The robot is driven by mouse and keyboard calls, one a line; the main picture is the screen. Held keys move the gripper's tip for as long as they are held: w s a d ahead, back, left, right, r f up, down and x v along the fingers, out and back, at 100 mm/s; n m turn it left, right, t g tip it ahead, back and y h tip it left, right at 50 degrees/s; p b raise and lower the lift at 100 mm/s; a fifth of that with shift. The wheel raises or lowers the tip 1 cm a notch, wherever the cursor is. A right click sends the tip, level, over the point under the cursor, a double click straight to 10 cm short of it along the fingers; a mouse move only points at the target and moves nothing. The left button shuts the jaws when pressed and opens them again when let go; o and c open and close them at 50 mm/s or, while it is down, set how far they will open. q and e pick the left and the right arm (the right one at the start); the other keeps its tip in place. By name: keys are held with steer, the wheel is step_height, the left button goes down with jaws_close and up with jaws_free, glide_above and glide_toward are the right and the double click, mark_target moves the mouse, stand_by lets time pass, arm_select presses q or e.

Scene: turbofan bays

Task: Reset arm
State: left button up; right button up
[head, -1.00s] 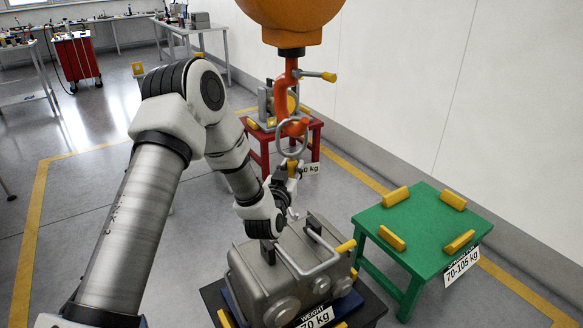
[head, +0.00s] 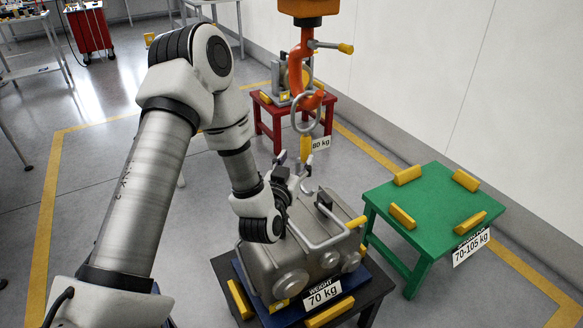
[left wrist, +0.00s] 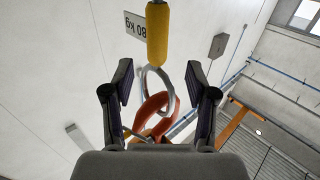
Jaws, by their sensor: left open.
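My left gripper (head: 295,182) is open, just above and behind the grey 70 kg weight (head: 285,270). Above it hangs an orange hook (head: 301,75) with a metal ring (head: 307,113) and a yellow grip (head: 305,148) under the ring. The left wrist view shows the two fingers (left wrist: 160,95) spread apart, with the ring (left wrist: 150,88), orange hook (left wrist: 158,112) and yellow grip (left wrist: 157,35) seen beyond, not clamped. The weight has a bent metal handle and sits on a blue-topped dark stand (head: 372,289). My right gripper is not in view.
A green table (head: 432,207) with yellow blocks and a 70-105 kg sign stands right.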

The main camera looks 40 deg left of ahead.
arm_select(q)
steer(key=s+d+f+m+g+h, duration=0.25)
steer(key=s+d+f, duration=0.2)
steer(key=f, duration=0.35)
steer(key=s+d+f+m+g+h, duration=0.1)
steer(key=s+d+f+g, duration=0.3)
steer(key=f, duration=0.4)
steer(key=s+d+f+m+g+h, duration=0.1)
steer(key=s+d+f+g+h, duration=0.1)
steer(key=s+d+f, duration=0.5)
steer(key=s+f+g, duration=0.4)
steer(key=s, duration=0.3)
steer(key=s+f+n+g, duration=0.1)
steer(key=s+f+g, duration=0.3)
steer(key=s, duration=0.4)
steer(key=shift+s+a+f+g, duration=0.2)
steer(key=shift+s+a+g, duration=0.1)
steer(key=shift+a+g, duration=0.1)
steer(key=shift+h, duration=0.25)
